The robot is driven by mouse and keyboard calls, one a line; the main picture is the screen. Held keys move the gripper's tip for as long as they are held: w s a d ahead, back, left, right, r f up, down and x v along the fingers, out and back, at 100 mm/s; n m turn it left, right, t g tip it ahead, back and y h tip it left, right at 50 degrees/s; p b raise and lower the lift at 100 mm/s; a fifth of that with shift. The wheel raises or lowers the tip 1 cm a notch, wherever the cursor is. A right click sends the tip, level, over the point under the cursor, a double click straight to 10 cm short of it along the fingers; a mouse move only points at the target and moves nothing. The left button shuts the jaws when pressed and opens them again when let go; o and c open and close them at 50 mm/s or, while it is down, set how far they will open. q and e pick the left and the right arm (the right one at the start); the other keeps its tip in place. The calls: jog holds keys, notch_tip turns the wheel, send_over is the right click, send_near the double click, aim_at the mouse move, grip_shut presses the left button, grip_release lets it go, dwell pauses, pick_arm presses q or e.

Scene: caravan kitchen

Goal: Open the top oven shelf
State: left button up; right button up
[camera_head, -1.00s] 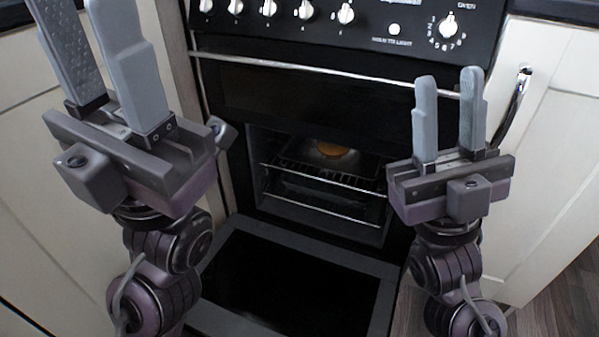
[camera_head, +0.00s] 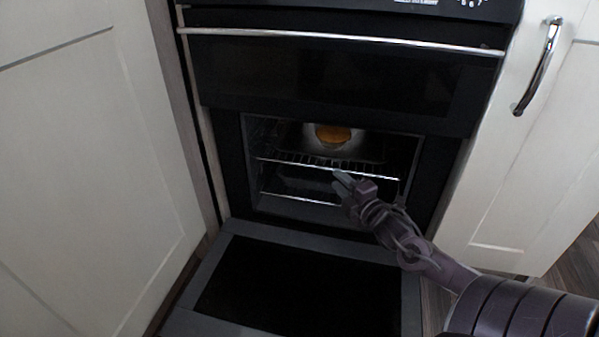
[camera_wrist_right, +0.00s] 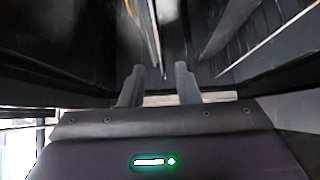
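The top oven shelf (camera_head: 290,162) is a wire rack inside the open oven, with its bright front bar running across the opening. A round orange-brown item in a pale dish (camera_head: 333,136) sits above it at the back. My right gripper (camera_head: 343,182) is in front of the cavity, just below the front bar at the middle. In the right wrist view, the two fingers (camera_wrist_right: 159,75) stand apart, and a thin bright bar (camera_wrist_right: 155,40) runs up from near the gap between them. I cannot tell if they touch it. My left gripper is out of view.
The oven door (camera_head: 300,285) lies folded down below the cavity. A lower rack bar (camera_head: 300,199) and a dark tray sit under the top shelf. An upper door with a long metal handle (camera_head: 340,38) is shut above. White cupboards stand at both sides.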

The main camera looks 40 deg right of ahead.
aim_at(326, 169)
jog(key=w+b, duration=0.1)
jog(key=w, duration=0.1)
jog(key=w+b, duration=0.2)
jog(key=w+d+b, duration=0.1)
jog(key=w, duration=0.2)
jog(key=shift+a, duration=0.1)
jog(key=shift+c, duration=0.4)
grip_shut()
